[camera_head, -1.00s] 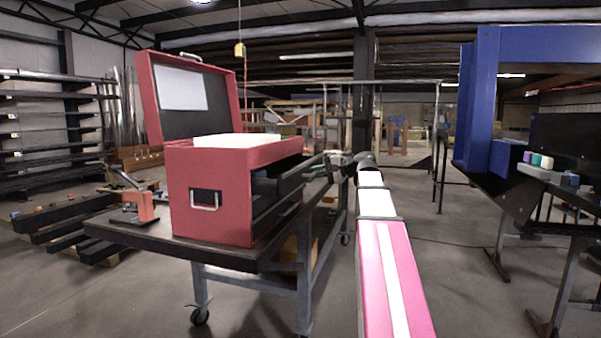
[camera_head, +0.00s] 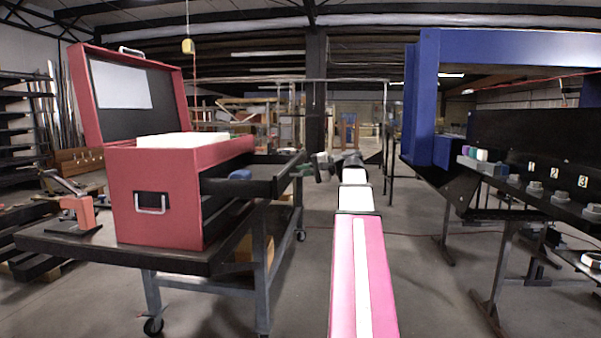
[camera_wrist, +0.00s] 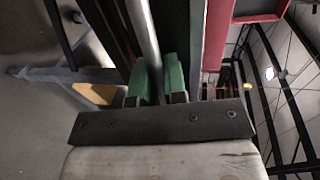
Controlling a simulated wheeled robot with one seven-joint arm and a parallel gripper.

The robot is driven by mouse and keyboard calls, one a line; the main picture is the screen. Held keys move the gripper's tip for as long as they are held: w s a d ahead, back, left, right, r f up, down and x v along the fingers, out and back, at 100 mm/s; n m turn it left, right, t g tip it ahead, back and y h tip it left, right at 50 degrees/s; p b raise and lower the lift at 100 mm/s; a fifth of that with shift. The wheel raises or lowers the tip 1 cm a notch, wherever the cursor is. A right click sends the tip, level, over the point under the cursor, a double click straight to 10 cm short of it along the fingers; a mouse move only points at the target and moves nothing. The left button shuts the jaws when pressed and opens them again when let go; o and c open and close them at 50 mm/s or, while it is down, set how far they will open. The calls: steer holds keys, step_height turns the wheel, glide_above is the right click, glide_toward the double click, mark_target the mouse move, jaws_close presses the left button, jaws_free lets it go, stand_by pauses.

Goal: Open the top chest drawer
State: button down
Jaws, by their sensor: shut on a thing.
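The red chest (camera_head: 165,200) stands on a dark-topped table with its lid (camera_head: 85,100) raised. Its top drawer (camera_head: 262,186), a black tray, is pulled out to the right from the chest's right side. A blue object (camera_head: 240,174) lies inside it. My gripper (camera_head: 322,166) is at the drawer's outer end. In the wrist view its green fingertips (camera_wrist: 158,82) are shut on a silver bar handle (camera_wrist: 144,35), one on each side. The head view shows the grip only small, and the handle is hard to make out there.
The dark table (camera_head: 95,247) stands on a wheeled grey frame. An orange-and-grey device (camera_head: 78,210) sits at its left. On the right, a blue-framed station (camera_head: 424,100) holds small items on a dark ledge. Open floor lies between the table and the station.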

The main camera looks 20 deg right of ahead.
steer(key=c, duration=1.2)
jaws_free()
steer(key=v, duration=1)
steer(key=shift+s+d, duration=0.2)
steer(key=shift+d, duration=0.15)
steer(key=w+a+f+g+h, duration=0.15)
steer(key=a+f, duration=0.35)
steer(key=f, duration=0.5)
steer(key=w+a+f+g+h, duration=0.1)
steer(key=a+f+h, duration=0.1)
steer(key=a+f, duration=0.6)
steer(key=w+a+f+g+h, duration=0.1)
steer(key=a+f+h, duration=0.15)
steer(key=f, duration=0.95)
steer(key=s+a+f+n+g+h, duration=0.1)
steer(key=s+a+f, duration=0.3)
steer(key=f, duration=0.4)
steer(key=s+a+f+n+g+h, duration=0.2)
steer(key=s+a+f+n+h, duration=0.1)
steer(key=f, duration=0.6)
steer(key=s+a+f+n+g+h, duration=0.1)
steer(key=s+a+f+n+h, duration=0.1)
steer(key=s+a+f, duration=0.3)
step_height(320, 180, down, 4)
steer(key=shift+s+a+f+h, duration=0.1)
steer(key=shift+s+a+h, duration=0.3)
steer(key=shift+a+h, duration=0.35)
